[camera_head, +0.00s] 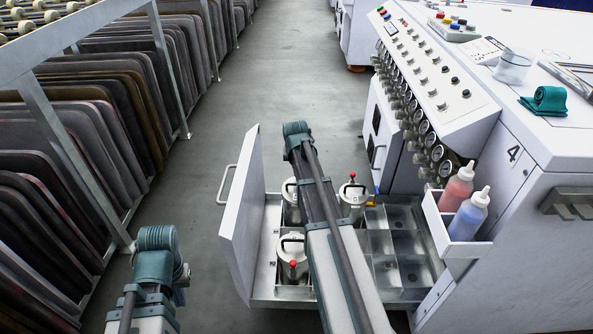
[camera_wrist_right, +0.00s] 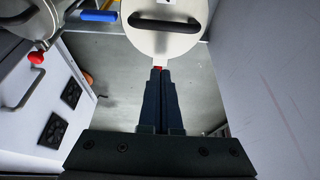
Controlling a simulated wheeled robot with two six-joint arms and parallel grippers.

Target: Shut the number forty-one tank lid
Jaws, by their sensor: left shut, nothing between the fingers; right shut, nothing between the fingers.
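Several pale round tanks with black handles stand in the pulled-out drawer (camera_head: 272,240) in the head view: a rear left tank (camera_head: 290,206), a rear right tank (camera_head: 353,204) and a front tank (camera_head: 291,273). Red knobs show on the last two. I cannot read which is forty-one. In the right wrist view, my right gripper (camera_wrist_right: 160,72) is shut and empty, its tips right at the red knob of a round cream lid (camera_wrist_right: 165,40); touching is unclear. Its fingers are hidden in the head view. My left gripper (camera_head: 180,294) is shut and empty, small and partly hidden, left of the drawer.
The upright drawer front (camera_head: 240,208) with its handle stands left of the tanks. Empty metal compartments (camera_head: 408,243) lie right. A bottle holder (camera_head: 455,246) juts from the machine marked 4. A rack of screens (camera_head: 75,150) lines the left. The aisle floor between is clear.

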